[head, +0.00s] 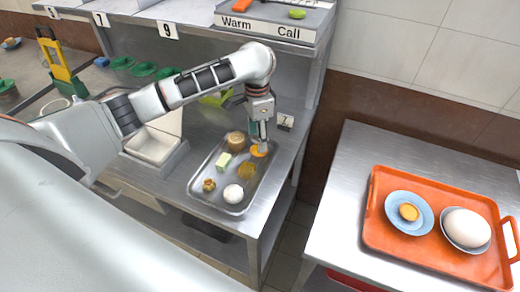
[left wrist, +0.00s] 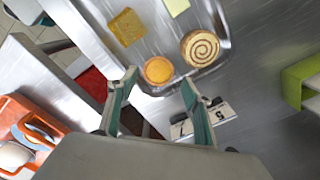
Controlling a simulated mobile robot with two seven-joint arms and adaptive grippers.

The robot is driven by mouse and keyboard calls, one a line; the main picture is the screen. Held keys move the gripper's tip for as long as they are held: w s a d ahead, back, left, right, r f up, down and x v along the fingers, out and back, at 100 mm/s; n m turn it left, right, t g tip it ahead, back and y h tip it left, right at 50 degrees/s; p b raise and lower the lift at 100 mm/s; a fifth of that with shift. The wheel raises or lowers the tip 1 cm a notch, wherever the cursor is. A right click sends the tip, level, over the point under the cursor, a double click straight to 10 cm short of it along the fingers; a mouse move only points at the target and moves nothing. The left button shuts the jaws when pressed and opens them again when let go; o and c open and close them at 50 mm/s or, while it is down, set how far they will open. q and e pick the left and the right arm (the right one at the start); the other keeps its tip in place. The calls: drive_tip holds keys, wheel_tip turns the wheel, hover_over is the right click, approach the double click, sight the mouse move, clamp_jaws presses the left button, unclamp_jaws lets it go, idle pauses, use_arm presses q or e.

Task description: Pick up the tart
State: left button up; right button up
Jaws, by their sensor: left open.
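The tart (head: 258,151), a small round orange-yellow pastry, lies on a metal tray (head: 205,205) near its back right edge. In the left wrist view the tart (left wrist: 158,70) shows near the tray's edge, in line with the gap between my fingers. My left gripper (head: 263,144) points down over the tart, open and empty. In the left wrist view its two green-lined fingers are spread apart. I cannot tell how much height is left between fingertips and tart. My right gripper is not in view.
The tray also bears a swirl roll (left wrist: 200,48) close beside the tart, a yellow square (left wrist: 127,27), a pale block (head: 223,161), a white bun (head: 233,193) and a small brown piece (head: 209,185). An orange tray (head: 385,240) with plates stands on the right counter.

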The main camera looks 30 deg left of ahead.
use_arm(q)
drive_tip(key=f, duration=0.3)
drive_tip(key=shift+w+d+f, duration=0.1)
drive_tip(key=shift+d+f, duration=0.2)
drive_tip(key=shift+f, duration=0.1)
drive_tip(key=shift+a+f, duration=0.1)
drive_tip(key=shift+f, duration=0.45)
drive_tip(key=c, duration=0.8)
drive_tip(key=shift+r, duration=0.15)
drive_tip(key=shift+c, duration=0.2)
